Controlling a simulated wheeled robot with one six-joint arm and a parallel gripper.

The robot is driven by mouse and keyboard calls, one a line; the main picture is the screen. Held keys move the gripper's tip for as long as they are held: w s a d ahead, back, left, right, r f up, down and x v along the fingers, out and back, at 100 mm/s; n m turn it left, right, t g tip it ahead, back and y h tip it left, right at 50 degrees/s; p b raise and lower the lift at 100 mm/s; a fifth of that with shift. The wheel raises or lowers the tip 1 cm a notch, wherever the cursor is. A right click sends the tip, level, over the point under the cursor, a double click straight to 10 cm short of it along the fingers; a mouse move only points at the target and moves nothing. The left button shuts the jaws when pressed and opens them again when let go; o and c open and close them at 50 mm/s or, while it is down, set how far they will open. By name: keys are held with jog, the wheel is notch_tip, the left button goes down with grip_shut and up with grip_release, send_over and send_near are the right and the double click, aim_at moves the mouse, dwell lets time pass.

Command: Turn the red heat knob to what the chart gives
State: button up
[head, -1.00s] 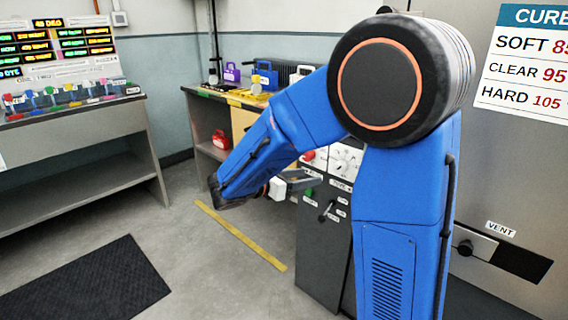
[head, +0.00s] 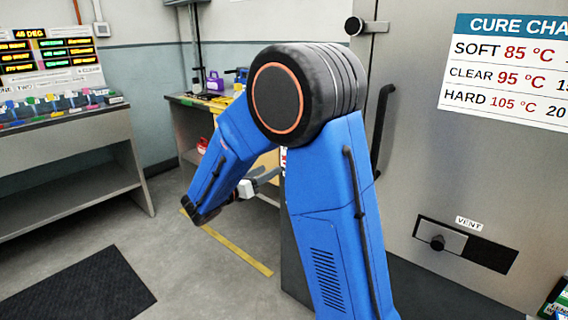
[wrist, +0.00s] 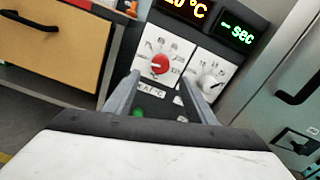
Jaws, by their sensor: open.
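The red heat knob (wrist: 159,64) sits on a white dial plate in the wrist view, under a display ending in "0 °C". It lies between and beyond the fingers of my gripper (wrist: 160,90), which are apart with nothing between them. In the head view my gripper (head: 262,182) reaches out low behind my arm, and the arm hides the knob panel. The cure chart (head: 510,75) on the steel wall reads SOFT 85 °C, CLEAR 95 °C, HARD 105 °C; its right side is cut off.
A white knob (wrist: 211,81) sits right of the red one, below a "sec" display (wrist: 238,28). A green button (wrist: 138,113) is below. A vent slider (head: 437,242) is on the steel wall. A bench with coloured items (head: 62,108) stands left. Floor there is mostly clear.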

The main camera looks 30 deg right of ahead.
jog(key=x, duration=1)
jog(key=c, duration=1)
